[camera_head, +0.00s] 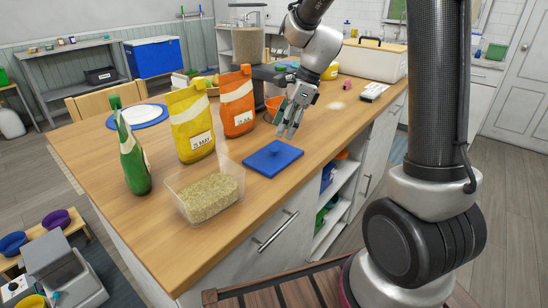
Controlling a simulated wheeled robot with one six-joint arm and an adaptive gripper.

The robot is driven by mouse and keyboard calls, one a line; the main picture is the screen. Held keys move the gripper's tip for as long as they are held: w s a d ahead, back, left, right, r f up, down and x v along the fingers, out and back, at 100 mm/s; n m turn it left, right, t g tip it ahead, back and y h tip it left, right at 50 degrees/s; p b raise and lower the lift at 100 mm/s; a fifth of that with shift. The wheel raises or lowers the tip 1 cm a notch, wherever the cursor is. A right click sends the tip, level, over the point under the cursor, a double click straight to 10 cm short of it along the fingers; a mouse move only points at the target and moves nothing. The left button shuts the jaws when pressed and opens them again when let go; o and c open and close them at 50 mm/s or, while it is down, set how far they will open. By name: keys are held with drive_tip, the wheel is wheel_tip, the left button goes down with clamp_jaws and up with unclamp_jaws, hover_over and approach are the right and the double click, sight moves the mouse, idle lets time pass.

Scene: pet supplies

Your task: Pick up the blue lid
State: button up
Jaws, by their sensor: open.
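The lid looks uncovered and apart from the gripper.
A clear bin of pellets (211,194), a green bottle (133,160), a yellow bag (191,125) and an orange bag (237,104) stand left of and behind the lid. A pale box (370,62) is farther back. Bare counter (335,120) lies right of the lid.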

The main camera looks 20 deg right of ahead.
sight(274, 148)
drive_tip(key=x, duration=0.7)
drive_tip(key=shift+s, duration=0.35)
clamp_jaws()
